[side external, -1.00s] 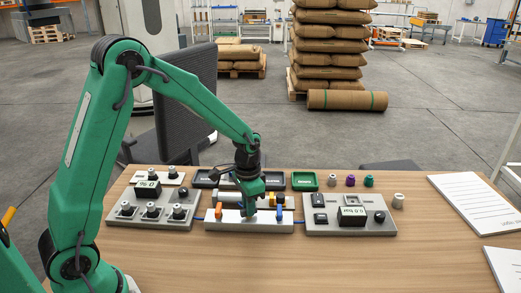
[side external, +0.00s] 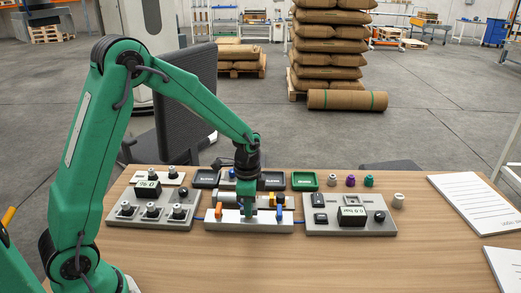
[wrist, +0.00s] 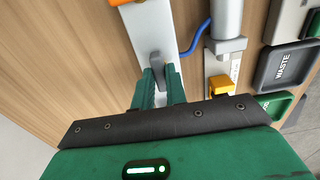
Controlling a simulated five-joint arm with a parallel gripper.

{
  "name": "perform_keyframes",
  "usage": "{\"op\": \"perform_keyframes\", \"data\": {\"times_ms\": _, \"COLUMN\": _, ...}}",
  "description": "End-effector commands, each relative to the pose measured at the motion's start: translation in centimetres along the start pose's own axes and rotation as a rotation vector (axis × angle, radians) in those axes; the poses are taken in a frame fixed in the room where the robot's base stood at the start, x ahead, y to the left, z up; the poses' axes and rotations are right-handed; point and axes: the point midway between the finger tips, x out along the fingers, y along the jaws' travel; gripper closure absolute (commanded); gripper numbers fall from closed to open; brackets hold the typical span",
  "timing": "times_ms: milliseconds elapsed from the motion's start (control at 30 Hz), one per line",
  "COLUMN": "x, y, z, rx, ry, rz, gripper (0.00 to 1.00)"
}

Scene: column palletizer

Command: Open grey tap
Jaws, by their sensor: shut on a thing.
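The grey tap (wrist: 157,60) is a small lever on a pale manifold block (wrist: 141,28) in the wrist view. My gripper (wrist: 160,82) is shut on the lever, one green finger on either side. The lower part of the lever is hidden between the fingers. In the side view my gripper (side external: 248,217) points down at the middle of the manifold (side external: 228,218) and hides most of the tap.
A panel with knobs (side external: 152,211) stands left of the manifold, and a panel with a display (side external: 352,215) stands right. Dark trays and a green tray (side external: 305,181) are behind. A blue tube (wrist: 196,38) runs beside the manifold. The table front is clear.

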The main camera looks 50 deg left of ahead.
Motion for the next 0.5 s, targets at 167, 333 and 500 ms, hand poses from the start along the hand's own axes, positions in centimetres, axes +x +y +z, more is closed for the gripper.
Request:
{"op": "perform_keyframes", "data": {"times_ms": 167, "x": -0.26, "y": -0.07, "z": -0.16, "rx": 0.003, "ry": 0.004, "rz": -0.004, "gripper": 1.00}}
{"op": "perform_keyframes", "data": {"times_ms": 333, "x": -0.21, "y": -0.06, "z": -0.14, "rx": 0.002, "ry": 0.003, "rz": -0.004, "gripper": 0.65}}
{"op": "perform_keyframes", "data": {"times_ms": 500, "x": -0.12, "y": -0.02, "z": -0.09, "rx": 0.001, "ry": 0.002, "rz": -0.002, "gripper": 0.65}}
